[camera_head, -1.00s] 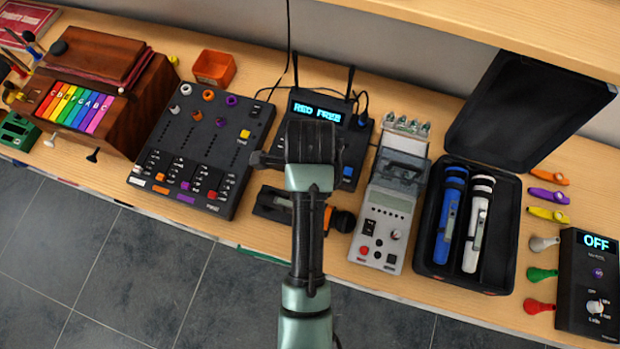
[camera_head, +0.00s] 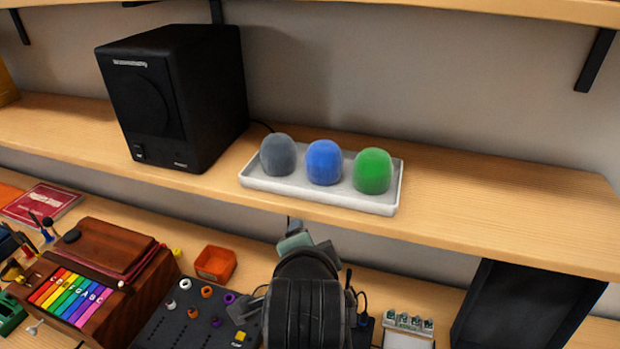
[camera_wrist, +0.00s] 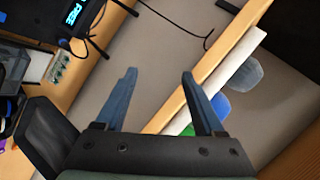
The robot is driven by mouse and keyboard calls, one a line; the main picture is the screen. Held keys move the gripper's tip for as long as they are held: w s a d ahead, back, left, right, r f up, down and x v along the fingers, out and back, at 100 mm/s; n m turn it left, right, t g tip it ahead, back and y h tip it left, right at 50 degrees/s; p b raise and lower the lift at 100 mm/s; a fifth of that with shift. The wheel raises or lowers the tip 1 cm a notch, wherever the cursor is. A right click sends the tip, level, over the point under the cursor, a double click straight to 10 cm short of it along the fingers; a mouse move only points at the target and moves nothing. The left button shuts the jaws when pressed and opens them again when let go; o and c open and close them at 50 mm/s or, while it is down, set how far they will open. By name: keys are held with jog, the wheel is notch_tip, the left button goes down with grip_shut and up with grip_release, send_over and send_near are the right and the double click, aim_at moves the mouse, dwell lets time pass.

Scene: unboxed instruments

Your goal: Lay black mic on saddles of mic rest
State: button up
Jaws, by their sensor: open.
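The black mic and the mic rest are not in view in either picture now. My gripper (camera_wrist: 159,76) shows in the wrist view with its two fingers apart. Nothing is between them; bare wall shows behind.
An upper shelf (camera_head: 480,208) holds a black speaker (camera_head: 170,95) and a white tray (camera_head: 300,190) with grey (camera_head: 278,155), blue (camera_head: 324,162) and green (camera_head: 373,171) foam covers. Below are a mixer (camera_head: 185,325), an orange bin (camera_head: 215,263) and an upright black lid (camera_head: 520,305).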

notch_tip(320, 180, up, 26)
jog(key=s+d+n+t, duration=0.1)
jog(key=n+t, duration=0.6)
jog(key=t, duration=0.3)
jog(key=s+r+n+t, duration=0.6)
jog(key=s+r, duration=0.5)
jog(key=r, duration=0.5)
jog(key=shift+s+a+t, duration=0.2)
jog(key=shift+s+t, duration=0.1)
jog(key=shift+s, duration=0.05)
